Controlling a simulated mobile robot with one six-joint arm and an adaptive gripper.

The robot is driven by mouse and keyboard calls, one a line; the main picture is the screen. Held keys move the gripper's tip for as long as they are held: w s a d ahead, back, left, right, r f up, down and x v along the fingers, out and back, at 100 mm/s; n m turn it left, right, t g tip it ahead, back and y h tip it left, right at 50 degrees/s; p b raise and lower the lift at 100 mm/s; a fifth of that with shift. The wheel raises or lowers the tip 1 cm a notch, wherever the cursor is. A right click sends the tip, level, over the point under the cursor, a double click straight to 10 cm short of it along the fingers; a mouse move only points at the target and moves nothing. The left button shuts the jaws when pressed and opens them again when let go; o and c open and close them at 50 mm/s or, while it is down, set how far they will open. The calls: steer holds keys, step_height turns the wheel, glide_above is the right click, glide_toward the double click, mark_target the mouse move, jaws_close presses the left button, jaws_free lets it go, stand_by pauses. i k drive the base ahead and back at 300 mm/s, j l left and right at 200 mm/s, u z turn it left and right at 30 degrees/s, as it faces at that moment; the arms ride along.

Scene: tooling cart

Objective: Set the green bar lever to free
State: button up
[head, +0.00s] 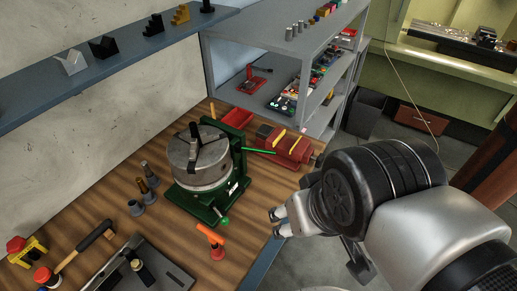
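The green bar lever (258,150) is a thin bright green bar. It sticks out to the right, nearly level, from a dark green rotary table base (207,207) that carries a grey round chuck (199,165). A second handle with a green ball end (225,221) is low at the front of the base. Any marking for the free position is too small to read. My gripper (277,222) is in front and to the right of the base, below the lever in the picture and apart from it. Its two fingertips show a gap, with nothing held between them.
A red vise (285,147) sits just behind and right of the lever. An orange-handled tool (211,239) stands in front of the base. Tool holders (147,190) stand to its left, and a hammer (84,244) lies further left. A grey shelf unit (230,39) rises behind.

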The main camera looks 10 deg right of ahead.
mark_target(238, 147)
steer(key=i+l+u, duration=0.15)
steer(key=u, duration=0.25)
steer(key=i+l+u, duration=0.1)
steer(key=l+u, duration=0.3)
steer(key=j, duration=0.1)
